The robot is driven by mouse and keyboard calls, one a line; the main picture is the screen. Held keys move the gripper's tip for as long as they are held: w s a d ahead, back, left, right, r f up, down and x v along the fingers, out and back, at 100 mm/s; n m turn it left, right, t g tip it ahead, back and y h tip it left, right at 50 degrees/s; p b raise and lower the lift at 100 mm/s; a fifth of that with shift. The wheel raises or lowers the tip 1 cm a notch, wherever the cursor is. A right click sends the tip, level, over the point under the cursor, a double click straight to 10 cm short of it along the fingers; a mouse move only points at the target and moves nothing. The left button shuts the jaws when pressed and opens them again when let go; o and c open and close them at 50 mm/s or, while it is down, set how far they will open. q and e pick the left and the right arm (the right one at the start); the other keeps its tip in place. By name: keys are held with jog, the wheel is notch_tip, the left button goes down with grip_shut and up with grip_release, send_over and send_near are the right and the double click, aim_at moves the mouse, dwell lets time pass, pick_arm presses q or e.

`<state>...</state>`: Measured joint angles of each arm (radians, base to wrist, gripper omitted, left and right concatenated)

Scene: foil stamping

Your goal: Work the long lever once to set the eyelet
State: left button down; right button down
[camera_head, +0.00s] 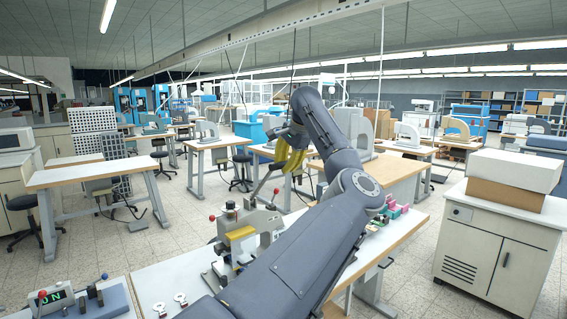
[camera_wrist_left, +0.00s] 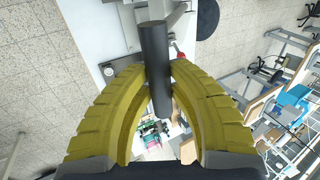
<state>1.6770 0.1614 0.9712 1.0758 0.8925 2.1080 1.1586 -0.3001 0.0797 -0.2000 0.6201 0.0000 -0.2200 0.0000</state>
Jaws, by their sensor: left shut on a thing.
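The eyelet press (camera_head: 245,225) stands on the white bench, with a grey body, a yellow part and red knobs. Its long lever (camera_head: 264,181) slants up and right from the press to my left gripper (camera_head: 287,163). In the left wrist view, the yellow fingers of the left gripper (camera_wrist_left: 157,75) close on both sides of the lever's black cylindrical handle (camera_wrist_left: 155,50). The handle's end sticks out between the fingers. The eyelet cannot be made out, and my left arm covers part of the press and bench. My right gripper is not in view.
On the white bench (camera_head: 165,270), small metal pieces (camera_head: 180,299) lie left of the press. A blue fixture (camera_head: 105,304) with a green display (camera_head: 54,296) stands at the lower left. Pink and green items (camera_head: 394,210) sit right of my arm. Boxes (camera_head: 506,180) top a cabinet at right.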

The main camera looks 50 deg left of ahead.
pick_arm(q)
jog(key=d+f, duration=0.4)
jog(key=f, duration=0.1)
jog(key=shift+d, duration=0.25)
jog(key=c, duration=2.2)
grip_release()
jog(key=shift+w+d+f, duration=0.1)
jog(key=shift+d+f, duration=0.35)
jog(key=shift+f, duration=0.35)
jog(key=shift+d+f, duration=0.4)
jog(key=shift+f, duration=0.4)
jog(key=c, duration=2.2)
grip_release()
jog(key=shift+d+f, duration=0.3)
jog(key=shift+f, duration=0.6)
jog(key=shift+d+f, duration=0.3)
jog(key=shift+f, duration=0.6)
jog(key=c, duration=2.2)
grip_release()
jog(key=shift+d+f, duration=0.15)
jog(key=shift+f, duration=1.05)
jog(key=shift+d+f, duration=0.15)
jog(key=shift+f, duration=1.05)
notch_tip(320, 180, down, 6)
jog(key=shift+a, duration=0.35)
